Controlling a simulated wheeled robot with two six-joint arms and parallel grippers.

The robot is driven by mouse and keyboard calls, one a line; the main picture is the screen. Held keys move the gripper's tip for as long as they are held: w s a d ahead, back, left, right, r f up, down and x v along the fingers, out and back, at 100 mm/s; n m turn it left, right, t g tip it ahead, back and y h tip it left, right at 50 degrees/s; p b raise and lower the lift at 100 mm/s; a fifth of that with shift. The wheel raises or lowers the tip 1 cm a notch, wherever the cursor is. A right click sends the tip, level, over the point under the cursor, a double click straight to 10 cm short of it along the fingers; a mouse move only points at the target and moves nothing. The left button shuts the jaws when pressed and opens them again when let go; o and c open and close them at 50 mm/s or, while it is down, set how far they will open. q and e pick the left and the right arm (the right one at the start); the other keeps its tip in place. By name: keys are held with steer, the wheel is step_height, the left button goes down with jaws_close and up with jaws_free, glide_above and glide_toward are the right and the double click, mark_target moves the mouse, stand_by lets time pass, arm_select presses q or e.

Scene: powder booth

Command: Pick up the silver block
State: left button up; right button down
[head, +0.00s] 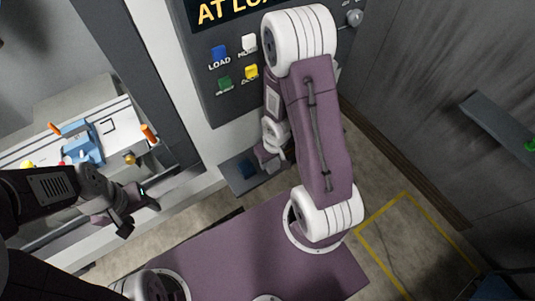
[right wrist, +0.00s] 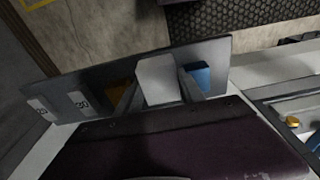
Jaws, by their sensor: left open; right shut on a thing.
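The silver block (right wrist: 158,80) shows in the right wrist view as a pale grey block between the two fingers of my right gripper (right wrist: 157,85), which is shut on it. It is at the grey shelf (right wrist: 215,48), and I cannot tell whether it still touches the shelf. In the head view my right gripper (head: 266,157) is low over the shelf, below the control panel, and the silver block is hidden there. My left gripper (head: 128,207) is open and empty, in front of the white booth ledge at the left.
A blue block (right wrist: 203,75) stands close to the right finger and an orange block (right wrist: 119,92) to the left one. The panel (head: 225,100) with coloured buttons rises above the shelf. A lit bay (head: 75,150) with a blue fixture lies at left.

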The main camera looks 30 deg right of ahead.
mark_target(277, 168)
steer(key=s+r+p, duration=0.3)
steer(key=s+p, duration=0.3)
steer(key=p, duration=0.8)
steer(key=shift+a+r, duration=0.4)
steer(key=shift+a, duration=0.05)
steer(key=shift+w, duration=0.15)
